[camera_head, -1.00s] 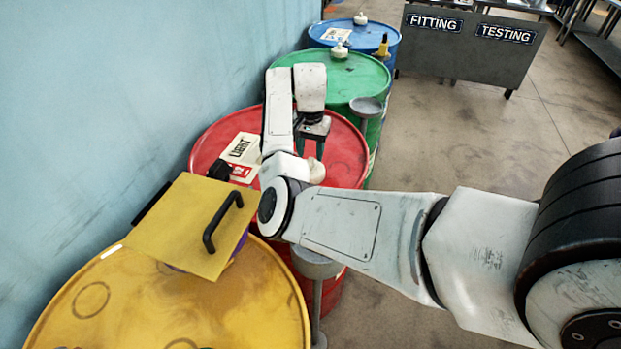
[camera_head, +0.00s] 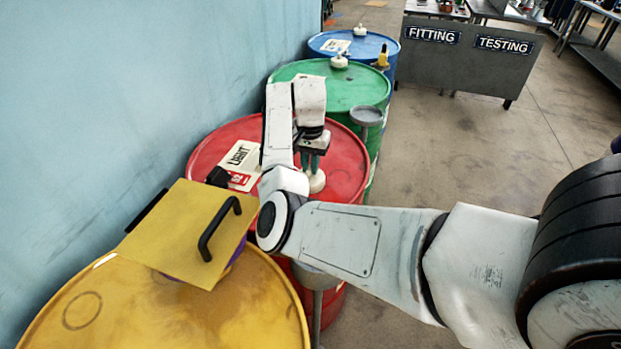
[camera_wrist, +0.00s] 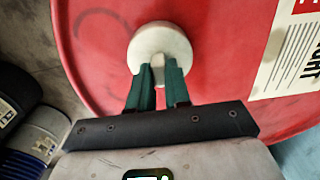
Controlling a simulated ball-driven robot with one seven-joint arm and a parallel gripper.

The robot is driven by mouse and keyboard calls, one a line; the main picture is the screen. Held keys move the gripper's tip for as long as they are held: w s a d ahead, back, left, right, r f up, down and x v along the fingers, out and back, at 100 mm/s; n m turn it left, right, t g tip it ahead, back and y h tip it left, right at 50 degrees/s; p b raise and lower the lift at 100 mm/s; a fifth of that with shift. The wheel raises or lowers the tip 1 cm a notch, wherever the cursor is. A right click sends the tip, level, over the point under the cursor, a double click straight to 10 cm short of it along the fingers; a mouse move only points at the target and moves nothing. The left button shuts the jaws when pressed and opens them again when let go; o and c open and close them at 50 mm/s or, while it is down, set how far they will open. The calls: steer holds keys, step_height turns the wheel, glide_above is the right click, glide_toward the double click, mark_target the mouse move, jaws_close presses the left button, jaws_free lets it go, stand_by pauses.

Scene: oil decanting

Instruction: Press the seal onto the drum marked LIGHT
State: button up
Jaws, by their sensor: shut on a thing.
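The red drum (camera_head: 345,160) bears a white label reading LIGHT (camera_head: 238,163) on its lid. My gripper (camera_head: 314,163) reaches down over the lid to the right of the label. It is shut on the narrow tab of the round white seal (camera_head: 316,183). In the wrist view, the green fingers (camera_wrist: 158,82) grip the tab and the seal (camera_wrist: 160,42) lies against or just above the red lid (camera_wrist: 225,60). Whether its underside touches the lid is hidden. The label (camera_wrist: 298,50) shows at the right there.
A yellow drum (camera_head: 150,310) stands in front, with a yellow black-handled plate (camera_head: 185,225) above it. Green (camera_head: 300,85) and blue (camera_head: 350,42) drums stand behind, each with a white fitting on top. Grey round-topped posts (camera_head: 367,115) stand beside the drums. A wall runs along the left.

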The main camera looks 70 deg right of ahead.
jaws_close()
step_height(320, 180, up, 6)
steer(key=p, duration=0.6)
